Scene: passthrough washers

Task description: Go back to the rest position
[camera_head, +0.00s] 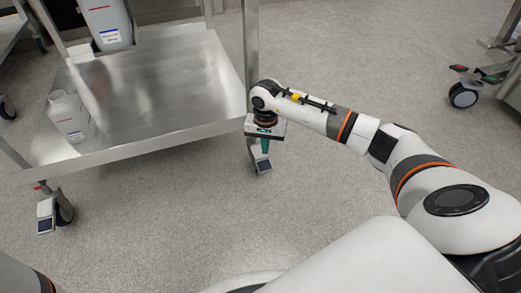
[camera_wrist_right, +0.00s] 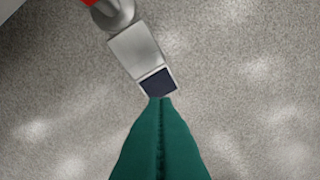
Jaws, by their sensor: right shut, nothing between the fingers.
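My right gripper (camera_head: 265,146) hangs at the end of my outstretched right arm, beside the right front corner of a steel cart. Its green fingers are pressed together and empty; they also show in the right wrist view (camera_wrist_right: 159,100), pointing at the floor. In that view the fingertips overlap the edge of a caster's pedal (camera_wrist_right: 158,83); I cannot tell the gap between them. My left gripper is not in view; only a bit of what looks like my left arm shows at the bottom left.
The steel cart (camera_head: 165,100) stands at the left, with a white bottle (camera_head: 70,117) on its shelf and a grey container (camera_head: 107,22) at the back. A caster wheel (camera_head: 463,95) of other equipment is at the right. The floor (camera_head: 350,55) between is clear.

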